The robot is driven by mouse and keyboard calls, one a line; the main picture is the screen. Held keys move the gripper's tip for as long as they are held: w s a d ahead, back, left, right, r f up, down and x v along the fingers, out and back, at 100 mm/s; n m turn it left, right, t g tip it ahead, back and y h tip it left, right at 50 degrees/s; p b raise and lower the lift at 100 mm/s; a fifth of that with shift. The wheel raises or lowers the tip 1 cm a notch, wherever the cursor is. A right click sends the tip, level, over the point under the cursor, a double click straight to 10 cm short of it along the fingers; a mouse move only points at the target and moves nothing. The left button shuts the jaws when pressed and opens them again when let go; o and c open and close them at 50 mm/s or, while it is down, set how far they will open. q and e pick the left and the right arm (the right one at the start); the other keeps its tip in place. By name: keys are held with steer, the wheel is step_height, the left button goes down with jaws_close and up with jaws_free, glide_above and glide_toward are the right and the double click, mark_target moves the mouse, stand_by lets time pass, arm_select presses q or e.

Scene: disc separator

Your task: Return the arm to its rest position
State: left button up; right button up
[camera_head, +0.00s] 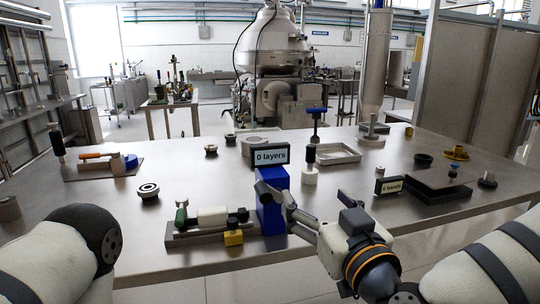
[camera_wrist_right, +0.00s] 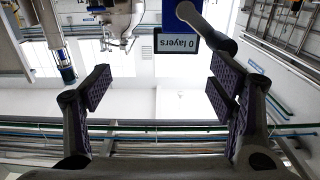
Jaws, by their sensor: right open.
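My right gripper (camera_head: 286,207) is in front of the blue upright post (camera_head: 272,212) at the near middle of the steel table (camera_head: 212,185), and overlaps it in the head view. In the right wrist view the same gripper (camera_wrist_right: 162,92) has its two padded fingers wide apart with nothing between them. The sign reading "0 layers" (camera_head: 270,156) sits on top of the blue post and shows in the wrist view beyond the fingers (camera_wrist_right: 177,44). I cannot tell whether a finger touches the post. My left arm enters at lower left; its gripper is out of frame.
A fixture with a yellow block (camera_head: 233,238) lies left of the post. A "hands" sign (camera_head: 389,186) and dark plate (camera_head: 438,187) are to the right.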

steer(key=shift+s+d, duration=0.15)
steer(key=shift+s, duration=0.1)
steer(key=s+d+f+g+h, duration=0.1)
steer(key=s+f+g, duration=0.55)
steer(key=f, duration=0.85)
steer(key=s+d+f+g, duration=0.1)
steer(key=s+f+g, duration=0.3)
steer(key=s+f, duration=0.8)
steer(key=s+d+f+m+g+h, duration=0.2)
steer(key=s+d+f+g, duration=0.2)
steer(key=s+d, duration=0.3)
steer(key=s+d+f+m+g+h, duration=0.2)
steer(key=s+d+f+g, duration=0.2)
steer(key=s+d+f, duration=0.3)
steer(key=s, duration=0.4)
steer(key=shift+s+d+h, duration=0.3)
steer(key=shift+s, duration=0.05)
